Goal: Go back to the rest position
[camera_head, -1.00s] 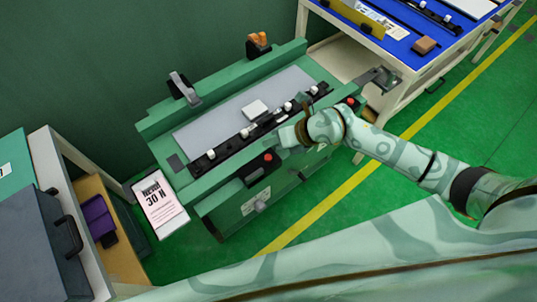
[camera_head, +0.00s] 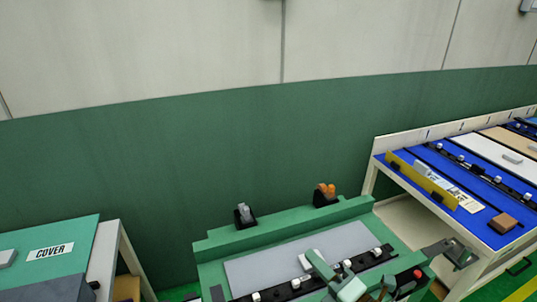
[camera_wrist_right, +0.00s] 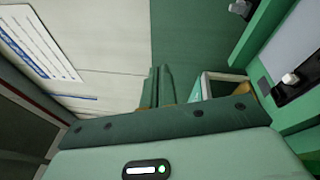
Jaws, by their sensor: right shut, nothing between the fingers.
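My right gripper (camera_head: 316,257) shows at the bottom of the head view, in front of the green workbench fixture (camera_head: 219,243). Its fingers are together and empty; they also show closed in the right wrist view (camera_wrist_right: 159,75). A black rail with white clips (camera_head: 347,263) runs along the plate's near side. My left gripper is not in view.
A blue-topped table (camera_head: 425,173) with strips and parts stands at the right. A green-topped stand with a COVER label (camera_head: 51,250) is at the left. The orange clamp (camera_head: 326,191) and grey clamp (camera_head: 244,213) rise at the fixture's back. A plain wall lies behind.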

